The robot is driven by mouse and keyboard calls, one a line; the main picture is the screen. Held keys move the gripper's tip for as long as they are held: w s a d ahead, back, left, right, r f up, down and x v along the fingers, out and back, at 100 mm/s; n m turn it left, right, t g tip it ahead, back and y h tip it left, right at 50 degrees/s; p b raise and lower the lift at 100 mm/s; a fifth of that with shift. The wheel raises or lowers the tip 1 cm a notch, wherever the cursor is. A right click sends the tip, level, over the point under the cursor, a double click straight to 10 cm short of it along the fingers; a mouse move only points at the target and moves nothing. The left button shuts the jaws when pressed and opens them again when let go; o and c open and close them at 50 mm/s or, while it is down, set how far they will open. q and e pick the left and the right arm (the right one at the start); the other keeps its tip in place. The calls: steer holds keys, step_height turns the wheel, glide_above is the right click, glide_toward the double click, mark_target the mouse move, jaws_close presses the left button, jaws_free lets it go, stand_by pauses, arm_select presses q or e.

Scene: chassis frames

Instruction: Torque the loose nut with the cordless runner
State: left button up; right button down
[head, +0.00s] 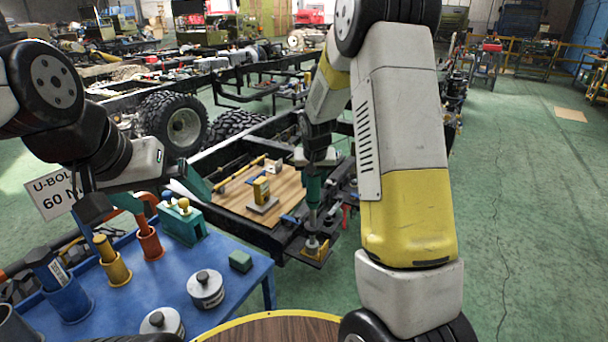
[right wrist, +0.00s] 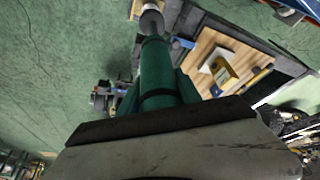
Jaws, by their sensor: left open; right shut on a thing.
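The green cordless runner (head: 313,188) hangs upright from my right gripper (head: 316,160), which is shut on it. I cannot tell whether the tip touches a nut; the nut itself is not clearly visible. In the right wrist view the runner's green body (right wrist: 158,75) runs up to a grey end (right wrist: 151,22).
A sign reading "U-BOL… 60 N" (head: 55,194) is partly hidden. A wooden board (head: 235,205) lies on the chassis.

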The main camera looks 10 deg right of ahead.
stand_by(0.9)
steer(key=shift+r, duration=1.5)
steer(key=shift+r, duration=2.5)
